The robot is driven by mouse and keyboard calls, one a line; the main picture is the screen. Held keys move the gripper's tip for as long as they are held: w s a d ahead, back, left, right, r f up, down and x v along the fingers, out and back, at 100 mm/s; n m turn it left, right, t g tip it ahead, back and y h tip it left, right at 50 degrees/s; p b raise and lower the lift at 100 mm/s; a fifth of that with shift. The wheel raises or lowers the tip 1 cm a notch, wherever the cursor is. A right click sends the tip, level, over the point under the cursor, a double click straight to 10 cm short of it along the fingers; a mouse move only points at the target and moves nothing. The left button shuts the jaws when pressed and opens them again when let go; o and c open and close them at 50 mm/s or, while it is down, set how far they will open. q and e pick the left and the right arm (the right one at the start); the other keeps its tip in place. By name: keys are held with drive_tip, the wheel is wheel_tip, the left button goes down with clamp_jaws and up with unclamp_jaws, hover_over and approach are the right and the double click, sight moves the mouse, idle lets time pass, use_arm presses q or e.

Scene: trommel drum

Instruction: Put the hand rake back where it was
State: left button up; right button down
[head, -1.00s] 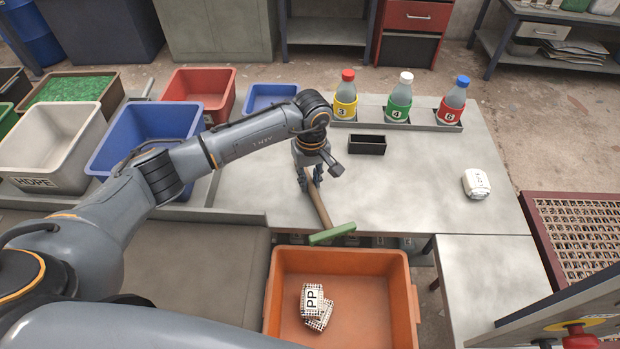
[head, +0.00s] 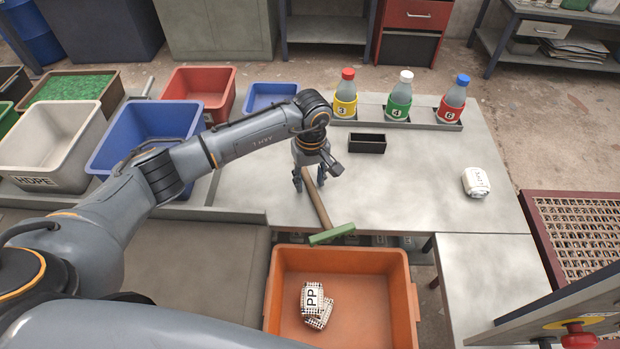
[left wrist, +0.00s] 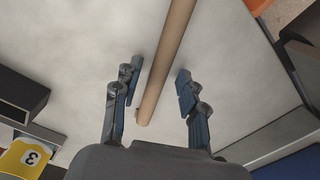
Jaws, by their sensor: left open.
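The hand rake lies on the grey table, its wooden handle (head: 318,205) pointing away and its green head (head: 332,234) at the table's front edge, by the orange bin. My left gripper (head: 309,186) is open at the handle's far end. In the left wrist view the handle (left wrist: 167,60) runs between the two spread fingers (left wrist: 158,82), with a gap on both sides. The rake's head is outside that view. My right gripper is not in view.
The orange bin (head: 412,300) holds PP-marked packages (head: 313,298). A small black tray (head: 367,144) and a rack with three capped bottles (head: 397,98) stand behind the gripper. A white package (head: 476,183) lies at right. The table's middle is clear.

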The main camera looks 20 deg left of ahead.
sight(311, 182)
use_arm(q)
wheel_tip(311, 182, up, 12)
drive_tip(key=b, duration=0.2)
drive_tip(key=shift+w, duration=0.15)
drive_tip(key=shift+f, duration=0.15)
